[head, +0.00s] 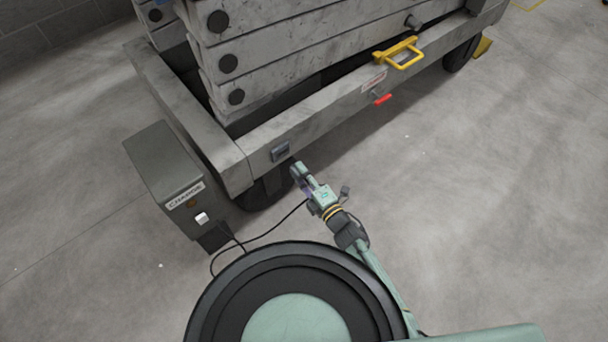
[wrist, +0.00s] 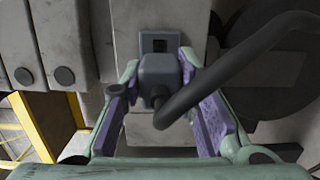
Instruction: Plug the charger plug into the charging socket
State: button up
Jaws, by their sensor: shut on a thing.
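The charger plug (wrist: 158,76) is a dark grey block with a thick cable (wrist: 235,62) leaving its near end. My gripper (wrist: 160,68) is shut on the plug, with a purple-padded finger on each side. The charging socket (head: 280,151) is a small dark-framed inlet on the grey lift chassis. In the wrist view the socket (wrist: 160,41) shows just beyond the plug, its lower part hidden. In the head view my gripper (head: 298,170) is just below and right of the socket. I cannot tell whether the plug touches it.
A grey charger box (head: 165,170) labelled CHARGE stands left of the lift chassis (head: 330,115). A thin black cable (head: 262,235) loops from it along the floor towards my gripper. A yellow handle (head: 400,53) and red lever (head: 382,99) are farther right. The floor at right is clear.

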jog(key=x, duration=0.5)
jog(key=shift+s+a+b, duration=0.15)
jog(key=shift+a+b, duration=0.15)
jog(key=shift+b, duration=0.05)
jog(key=shift+w+a+b, duration=0.25)
jog(key=shift+w+b, duration=0.2)
jog(key=shift+b, duration=0.05)
dwell(2.4)
jog(key=o, duration=1.1)
jog(key=shift+o, duration=0.2)
jog(key=shift+d, duration=0.1)
